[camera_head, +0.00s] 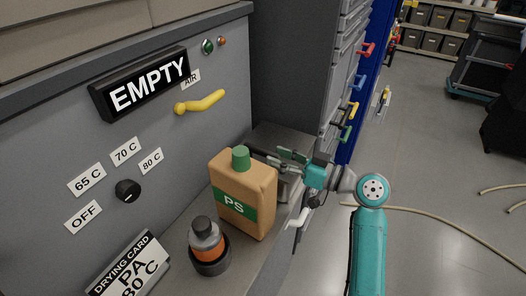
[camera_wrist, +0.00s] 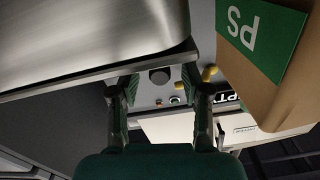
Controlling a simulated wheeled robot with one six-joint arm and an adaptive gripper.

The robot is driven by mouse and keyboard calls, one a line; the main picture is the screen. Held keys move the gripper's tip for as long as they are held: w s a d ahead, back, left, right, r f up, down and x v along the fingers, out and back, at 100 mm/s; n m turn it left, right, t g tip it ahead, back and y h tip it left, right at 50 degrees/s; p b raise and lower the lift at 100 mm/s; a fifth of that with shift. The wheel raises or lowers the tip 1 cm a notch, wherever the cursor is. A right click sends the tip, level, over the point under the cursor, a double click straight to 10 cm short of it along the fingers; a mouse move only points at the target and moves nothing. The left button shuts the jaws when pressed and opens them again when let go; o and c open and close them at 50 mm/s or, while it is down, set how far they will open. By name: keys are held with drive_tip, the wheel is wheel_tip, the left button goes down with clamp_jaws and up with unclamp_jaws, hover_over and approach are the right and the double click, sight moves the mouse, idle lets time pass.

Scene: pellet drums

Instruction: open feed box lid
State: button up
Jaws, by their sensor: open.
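A grey metal box, apparently the feed box, stands behind the tan PS bottle (camera_head: 243,193) in the head view, mostly hidden by the bottle and my gripper. In the wrist view a brushed-metal surface with a dark edge, apparently its lid (camera_wrist: 90,38), fills the upper left and looks closed. My gripper (camera_head: 280,159) is at this box, its fingers pointing left toward the panel. In the wrist view my gripper (camera_wrist: 160,88) is open with nothing between its fingers; the left finger is close to the lid edge. I cannot tell whether they touch.
The PS bottle stands close beside my gripper. An orange and grey bottle in a dark cup (camera_head: 208,248) and a drying card (camera_head: 128,268) are nearer. The panel has a yellow lever (camera_head: 203,102) and a black knob (camera_head: 128,190). A hose (camera_head: 430,211) lies on the right floor.

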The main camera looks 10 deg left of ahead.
drive_tip(key=shift+x, duration=2.3)
clamp_jaws()
